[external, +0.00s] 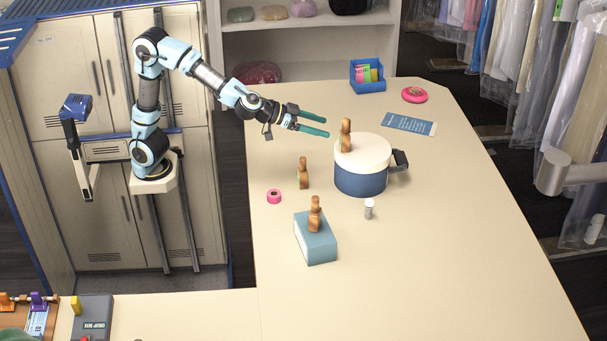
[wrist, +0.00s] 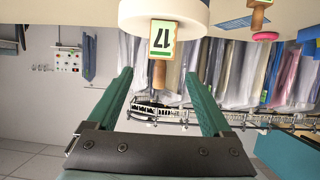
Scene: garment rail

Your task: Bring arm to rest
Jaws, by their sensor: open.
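My gripper (external: 308,122) is open and empty, held above the counter to the left of the blue pot with a white lid (external: 362,152). Its two green fingers stand wide apart in the wrist view (wrist: 166,92). In the wrist view a wooden piece with a tag reading 17 (wrist: 162,38) shows between the fingers, upside down, in front of a white round surface. It is apart from both fingers.
Another wooden piece (external: 303,172) stands on the counter (external: 420,270), and one (external: 315,214) is on a teal box (external: 318,244). A pink roll (external: 274,196) and a small white bottle (external: 369,208) stand nearby. The counter's front right is clear. Garments (external: 560,90) hang at the right.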

